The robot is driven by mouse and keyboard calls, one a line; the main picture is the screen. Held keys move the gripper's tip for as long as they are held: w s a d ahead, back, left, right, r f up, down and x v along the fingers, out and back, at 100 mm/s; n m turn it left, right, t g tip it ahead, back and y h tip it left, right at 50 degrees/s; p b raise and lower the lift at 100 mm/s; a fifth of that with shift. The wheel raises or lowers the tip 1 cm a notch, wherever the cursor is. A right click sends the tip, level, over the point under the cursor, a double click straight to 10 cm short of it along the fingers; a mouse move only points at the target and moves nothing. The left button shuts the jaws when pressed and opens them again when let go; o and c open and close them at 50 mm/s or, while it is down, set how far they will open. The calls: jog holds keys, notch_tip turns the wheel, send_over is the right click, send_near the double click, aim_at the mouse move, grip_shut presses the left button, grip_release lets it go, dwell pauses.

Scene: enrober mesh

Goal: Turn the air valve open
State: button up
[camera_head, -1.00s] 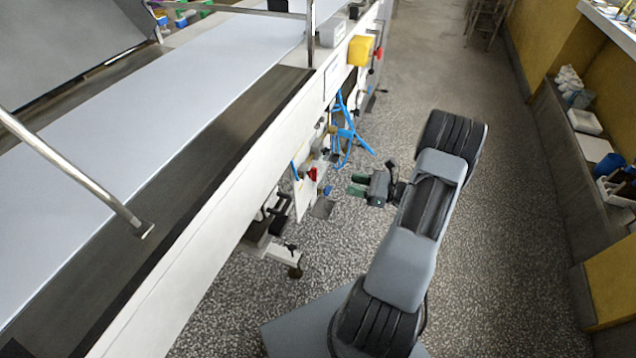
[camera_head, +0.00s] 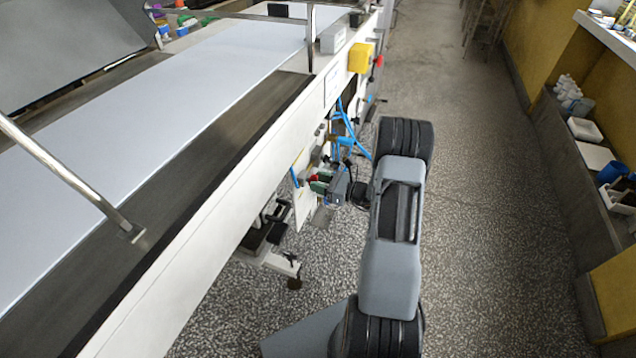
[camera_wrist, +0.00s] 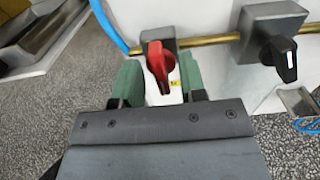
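The air valve with a red handle (camera_wrist: 159,62) sits on a brass pipe (camera_wrist: 208,40) on the white panel in the wrist view. My gripper (camera_wrist: 160,84) is open, with its two green fingers on either side of the red handle's lower part. I cannot tell whether the fingers touch the handle. In the head view my gripper (camera_head: 322,183) is close to the machine's side panel, and the red handle is mostly hidden there.
A second valve with a black handle (camera_wrist: 281,60) sits to the right on the same pipe. Blue hoses (camera_head: 351,130) hang beside the panel. A yellow box (camera_head: 361,57) is farther along the machine. The speckled floor (camera_head: 480,230) to the right is clear.

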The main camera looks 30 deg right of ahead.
jog(key=shift+w+a, duration=0.2)
jog(key=c, duration=0.6)
jog(key=shift+o, duration=0.2)
jog(key=shift+r+m+p, duration=0.1)
jog(key=shift+m+p, duration=0.2)
jog(key=m+p, duration=0.3)
jog(key=m, duration=0.2)
jog(key=m+p, duration=0.3)
jog(key=m, duration=0.3)
jog(key=m+p, duration=0.3)
jog(key=m, duration=0.3)
jog(key=shift+w+d+f, duration=0.2)
jog(key=shift+d+f, duration=0.05)
jog(key=shift+f, duration=0.1)
jog(key=shift+m, duration=0.3)
